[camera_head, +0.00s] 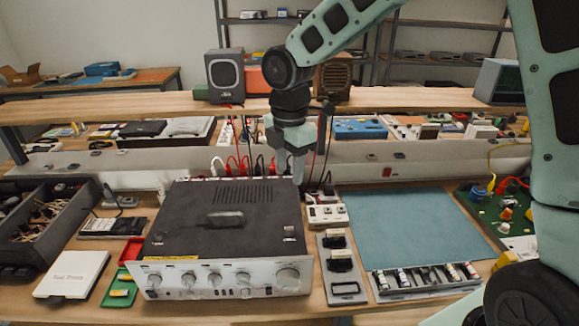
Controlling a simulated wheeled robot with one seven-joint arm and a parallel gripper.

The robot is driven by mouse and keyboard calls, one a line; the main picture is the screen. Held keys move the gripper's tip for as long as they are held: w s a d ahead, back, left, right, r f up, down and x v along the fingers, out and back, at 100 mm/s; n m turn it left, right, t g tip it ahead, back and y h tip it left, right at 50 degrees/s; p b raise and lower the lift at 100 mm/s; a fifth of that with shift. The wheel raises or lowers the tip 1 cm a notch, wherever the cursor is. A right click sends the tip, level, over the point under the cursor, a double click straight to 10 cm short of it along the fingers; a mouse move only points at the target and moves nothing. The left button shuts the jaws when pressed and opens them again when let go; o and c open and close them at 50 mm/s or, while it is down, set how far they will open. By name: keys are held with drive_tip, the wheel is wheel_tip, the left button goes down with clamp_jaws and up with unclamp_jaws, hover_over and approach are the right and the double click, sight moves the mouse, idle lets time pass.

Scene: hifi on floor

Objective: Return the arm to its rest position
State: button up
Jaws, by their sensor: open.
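My arm reaches in from the right side of the head view, arches over the bench and hangs down near its middle. My gripper (298,172) points downward, just behind the right rear corner of the black-topped amplifier (222,235). Its jaws are open, and I see nothing between them. The finger ends are small here, so I cannot tell whether they touch anything behind the amplifier. Red and black cables (238,166) run close to the left of the gripper.
A raised wooden shelf (150,109) spans the bench behind the gripper, carrying speakers (226,76). A teal mat (410,228) lies clear at right, with a battery tray (425,279) before it. A parts drawer (45,225) and white box (72,273) stand left.

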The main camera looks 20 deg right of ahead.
idle(0.4)
drive_tip(key=s+a+f+m+b, duration=0.1)
drive_tip(key=s+a+m, duration=0.2)
drive_tip(key=s, duration=1)
drive_tip(key=s+a+f+m+b, duration=0.1)
drive_tip(key=s+a+m+b, duration=0.1)
drive_tip(key=s+m, duration=0.8)
drive_tip(key=s+a, duration=0.1)
drive_tip(key=s, duration=0.3)
drive_tip(key=shift+f+y, duration=0.3)
drive_tip(key=shift+f, duration=0.05)
